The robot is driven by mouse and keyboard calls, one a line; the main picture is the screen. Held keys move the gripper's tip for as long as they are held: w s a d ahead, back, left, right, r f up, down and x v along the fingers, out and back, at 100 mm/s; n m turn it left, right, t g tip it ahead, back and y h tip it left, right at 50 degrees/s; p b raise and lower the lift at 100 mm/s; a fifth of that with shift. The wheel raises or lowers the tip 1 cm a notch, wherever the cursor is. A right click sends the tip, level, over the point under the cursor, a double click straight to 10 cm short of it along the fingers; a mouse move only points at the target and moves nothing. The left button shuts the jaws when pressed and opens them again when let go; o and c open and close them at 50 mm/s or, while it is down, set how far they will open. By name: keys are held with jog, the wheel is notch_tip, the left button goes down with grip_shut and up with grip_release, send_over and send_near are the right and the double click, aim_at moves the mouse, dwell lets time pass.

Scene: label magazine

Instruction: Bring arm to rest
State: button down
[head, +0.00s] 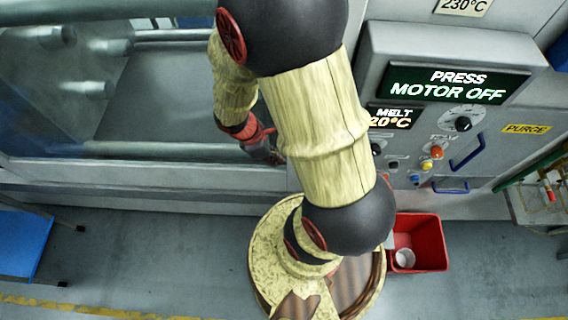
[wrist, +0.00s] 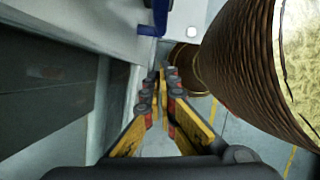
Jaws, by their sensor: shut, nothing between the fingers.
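My arm rises in the middle of the head view in front of the press, bent at the elbow. My gripper (wrist: 161,80) shows in the wrist view with its yellow and dark fingers brought together and nothing between them. In the head view, part of my gripper (head: 268,152) shows close to the press front, partly hidden behind my forearm. In the wrist view, a blue handle (wrist: 153,18) on the press lies beyond the fingertips.
The press panel (head: 380,60) stands at right, its display (head: 455,84) reading "PRESS MOTOR OFF". A red bin (head: 432,240) with a white item (head: 405,257) inside stands on the floor. A blue table (head: 25,240) is at left. Floor between is clear.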

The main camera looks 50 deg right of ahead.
jog(key=shift+v, duration=1.75)
jog(key=shift+w+a, duration=0.1)
jog(key=shift+a, duration=0.1)
jog(key=w+a+r+m+t+y+b, duration=0.2)
jog(key=a+m+t+b, duration=0.6)
jog(key=a+b, duration=0.8)
jog(key=m+y+b, duration=0.1)
jog(key=b, duration=0.6)
jog(key=shift+w+a+r+t+b, duration=0.2)
jog(key=shift+w+t+b, duration=0.1)
jog(key=shift+t, duration=0.1)
